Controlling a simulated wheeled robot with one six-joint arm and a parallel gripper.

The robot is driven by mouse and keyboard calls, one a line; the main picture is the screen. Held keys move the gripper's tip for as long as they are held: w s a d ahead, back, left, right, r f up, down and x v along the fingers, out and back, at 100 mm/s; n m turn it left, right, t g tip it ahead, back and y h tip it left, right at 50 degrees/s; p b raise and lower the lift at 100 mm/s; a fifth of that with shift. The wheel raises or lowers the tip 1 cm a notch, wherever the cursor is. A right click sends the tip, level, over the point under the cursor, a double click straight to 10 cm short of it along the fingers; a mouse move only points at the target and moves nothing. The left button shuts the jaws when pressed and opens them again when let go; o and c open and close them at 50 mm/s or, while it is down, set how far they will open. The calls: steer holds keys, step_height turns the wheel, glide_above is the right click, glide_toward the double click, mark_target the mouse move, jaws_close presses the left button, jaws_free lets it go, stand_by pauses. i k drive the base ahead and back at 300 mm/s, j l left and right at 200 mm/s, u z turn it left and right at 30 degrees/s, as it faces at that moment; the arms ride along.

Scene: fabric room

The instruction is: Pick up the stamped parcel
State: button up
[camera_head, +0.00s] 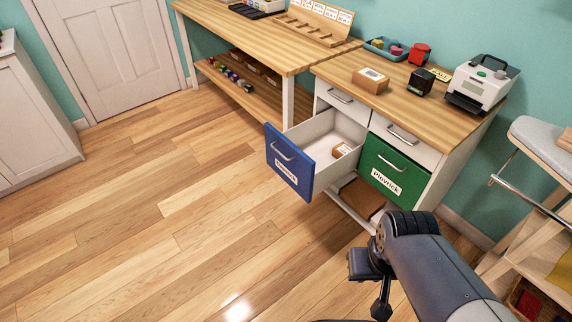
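A small brown parcel (369,84) with a white label on top sits on the wooden counter, near its front left edge. A second brown parcel (340,151) with a pale label lies inside the pulled-out drawer with the blue front (289,164). Both are too small for me to tell which bears a stamp mark. My dark grey arm reaches in from the bottom right, low in front of the drawers and apart from both parcels.
The green drawer (394,170) is shut. A black block (420,82), a red block (419,54), a blue tray (386,48) and a white printer-like machine (482,84) stand on the counter. The floor (150,230) at left is clear.

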mark_target(373, 81)
steer(key=i+l+z, duration=0.15)
steer(key=i+z, duration=0.15)
steer(key=i, duration=0.45)
steer(key=i+z, duration=0.3)
steer(key=i, duration=0.45)
